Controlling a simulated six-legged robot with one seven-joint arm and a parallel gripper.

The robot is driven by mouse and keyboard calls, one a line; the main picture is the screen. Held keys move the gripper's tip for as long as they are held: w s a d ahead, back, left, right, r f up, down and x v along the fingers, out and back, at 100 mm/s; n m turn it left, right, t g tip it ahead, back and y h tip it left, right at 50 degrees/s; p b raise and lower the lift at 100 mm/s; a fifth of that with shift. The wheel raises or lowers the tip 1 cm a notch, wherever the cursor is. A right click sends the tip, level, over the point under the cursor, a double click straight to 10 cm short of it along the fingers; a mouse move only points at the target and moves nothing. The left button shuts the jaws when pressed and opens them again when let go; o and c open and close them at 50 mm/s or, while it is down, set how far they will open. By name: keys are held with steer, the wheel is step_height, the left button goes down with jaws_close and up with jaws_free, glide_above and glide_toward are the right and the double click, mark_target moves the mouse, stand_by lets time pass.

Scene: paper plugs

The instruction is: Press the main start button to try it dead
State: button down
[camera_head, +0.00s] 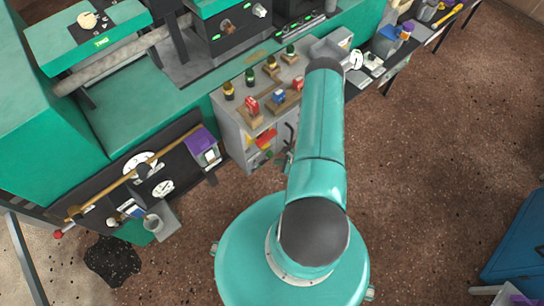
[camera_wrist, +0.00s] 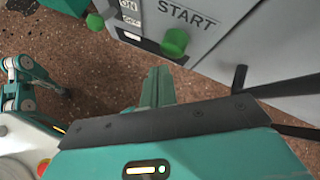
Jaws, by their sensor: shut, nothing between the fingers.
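In the wrist view, a round green button (camera_wrist: 175,42) sticks out of a light grey panel (camera_wrist: 215,45), just below the printed word START (camera_wrist: 187,14). My gripper (camera_wrist: 158,70) is shut and empty, its fingers together. In the picture, the fingertips lie just below and left of the green button; a gap of brown floor shows beside them. Whether they touch the button or the panel, I cannot tell. In the head view, my turquoise arm reaches up the picture and hides its own end, so I cannot make out the START button there.
A small ON label (camera_wrist: 128,6) and another green knob (camera_wrist: 95,22) lie left of START. A green machine bench (camera_head: 130,105) stands at left. Brown floor (camera_head: 440,150) is clear at right.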

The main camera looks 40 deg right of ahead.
steer(key=shift+w, duration=0.1)
stand_by(0.5)
steer(key=shift+w, duration=0.35)
steer(key=shift+w, duration=0.5)
stand_by(0.6)
stand_by(0.4)
steer(key=shift+s, duration=0.95)
steer(key=s, duration=0.5)
stand_by(0.8)
